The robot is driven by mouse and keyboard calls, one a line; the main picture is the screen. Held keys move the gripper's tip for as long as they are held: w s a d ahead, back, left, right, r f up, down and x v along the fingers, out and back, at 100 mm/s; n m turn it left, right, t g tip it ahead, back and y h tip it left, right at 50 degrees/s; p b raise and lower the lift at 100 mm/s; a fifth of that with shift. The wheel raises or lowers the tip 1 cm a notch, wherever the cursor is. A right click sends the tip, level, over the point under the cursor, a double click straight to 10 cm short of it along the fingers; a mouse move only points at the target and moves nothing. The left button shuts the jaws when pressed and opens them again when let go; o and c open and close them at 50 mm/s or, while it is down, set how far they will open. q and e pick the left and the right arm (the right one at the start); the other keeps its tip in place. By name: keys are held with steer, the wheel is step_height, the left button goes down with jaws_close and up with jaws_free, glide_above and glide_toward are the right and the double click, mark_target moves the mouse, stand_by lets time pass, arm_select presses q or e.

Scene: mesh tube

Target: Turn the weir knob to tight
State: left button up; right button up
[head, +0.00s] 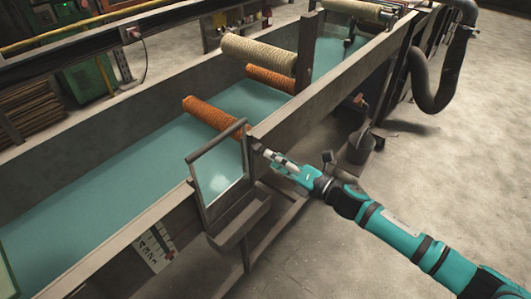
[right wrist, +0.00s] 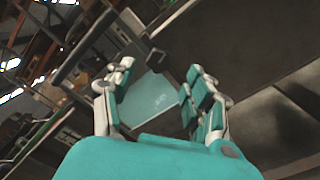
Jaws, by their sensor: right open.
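The weir is a dark upright frame (head: 197,187) with a pale panel (head: 218,172), set in the near wall of the long tank. A small dark block on a short stem (right wrist: 156,58), which may be the weir knob, shows in the right wrist view beyond and between my fingertips. I cannot make out its setting. My right gripper (head: 268,156) is just right of the frame, outside the tank wall. In the right wrist view its fingers (right wrist: 160,82) are spread, with nothing between the pads. No contact with the block shows. My left gripper is out of view.
The tank holds teal liquid (head: 120,185), with orange rollers (head: 212,116) and a cream roller (head: 258,54) across it. A grey trough (head: 237,222) juts out below the weir. A dark bucket (head: 359,148) stands behind my right arm. The concrete floor at right is largely clear.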

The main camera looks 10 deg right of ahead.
mark_target(261, 150)
steer(key=v, duration=0.7)
steer(key=shift+s+d+r, duration=0.1)
steer(key=shift+s, duration=0.05)
steer(key=s+d+n+b, duration=0.2)
steer(key=s+d+n, duration=0.2)
steer(key=n, duration=0.8)
steer(key=p+x, duration=0.3)
steer(key=x, duration=1.2)
steer(key=shift+w+a+p, duration=0.25)
steer(key=shift+w+p, duration=0.05)
steer(key=shift+p, duration=0.1)
steer(key=shift+w+a, duration=0.4)
steer(key=shift+a, duration=0.05)
